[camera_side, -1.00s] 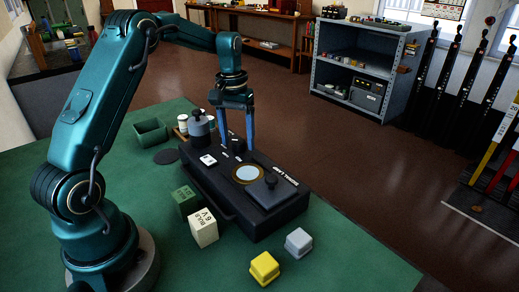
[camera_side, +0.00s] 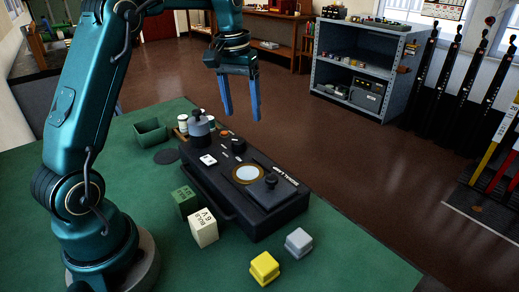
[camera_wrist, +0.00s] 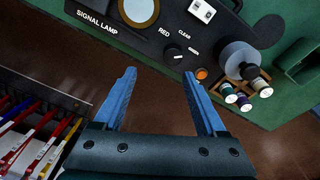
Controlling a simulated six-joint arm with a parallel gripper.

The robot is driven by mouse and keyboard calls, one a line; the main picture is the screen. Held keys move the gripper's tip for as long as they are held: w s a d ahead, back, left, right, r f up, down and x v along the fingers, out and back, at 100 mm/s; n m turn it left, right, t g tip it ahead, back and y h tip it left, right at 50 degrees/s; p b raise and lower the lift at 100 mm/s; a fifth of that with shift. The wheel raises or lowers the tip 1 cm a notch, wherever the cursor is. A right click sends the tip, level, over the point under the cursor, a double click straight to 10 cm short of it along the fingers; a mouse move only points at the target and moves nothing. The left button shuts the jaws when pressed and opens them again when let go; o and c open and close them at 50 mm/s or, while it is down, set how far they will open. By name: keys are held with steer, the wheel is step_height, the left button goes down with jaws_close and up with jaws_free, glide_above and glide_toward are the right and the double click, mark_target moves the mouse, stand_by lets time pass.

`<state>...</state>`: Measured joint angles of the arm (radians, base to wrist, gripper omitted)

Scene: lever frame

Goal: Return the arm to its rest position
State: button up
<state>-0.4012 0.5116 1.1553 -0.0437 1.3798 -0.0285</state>
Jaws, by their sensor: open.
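My gripper (camera_side: 241,108) is open and empty, held in the air above and behind the signal lamp box. In the wrist view my gripper (camera_wrist: 163,85) shows two blue fingers apart with nothing between them. The black signal lamp box (camera_side: 222,197) lies on the green table (camera_side: 330,262), apart from the fingers. It has a round lens, a knob and a lettered edge. In the wrist view the lamp box (camera_wrist: 115,38) shows its "SIGNAL LAMP" lettering, a dial marked RED and CLEAR, and a lit orange button (camera_wrist: 202,73).
A green box (camera_side: 186,199), a white lettered box (camera_side: 204,228), a yellow block (camera_side: 264,268) and a grey block (camera_side: 299,242) stand in front of the lamp. A green bin (camera_side: 151,132) is at the left. Levers (camera_side: 455,90) and a shelf (camera_side: 365,65) stand beyond the table.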

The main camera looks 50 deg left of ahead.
steer(key=s+d+r+m+t, duration=0.3)
steer(key=s+d+r, duration=0.4)
steer(key=s+d, duration=0.15)
steer(key=s+d+f+m, duration=0.1)
steer(key=s+d+f, duration=0.1)
steer(key=s+f, duration=0.1)
steer(key=s+d+f+m+t, duration=0.1)
steer(key=s+d+f, duration=0.1)
steer(key=s, duration=0.4)
steer(key=shift+s+d+f, duration=0.25)
steer(key=shift+f, duration=0.65)
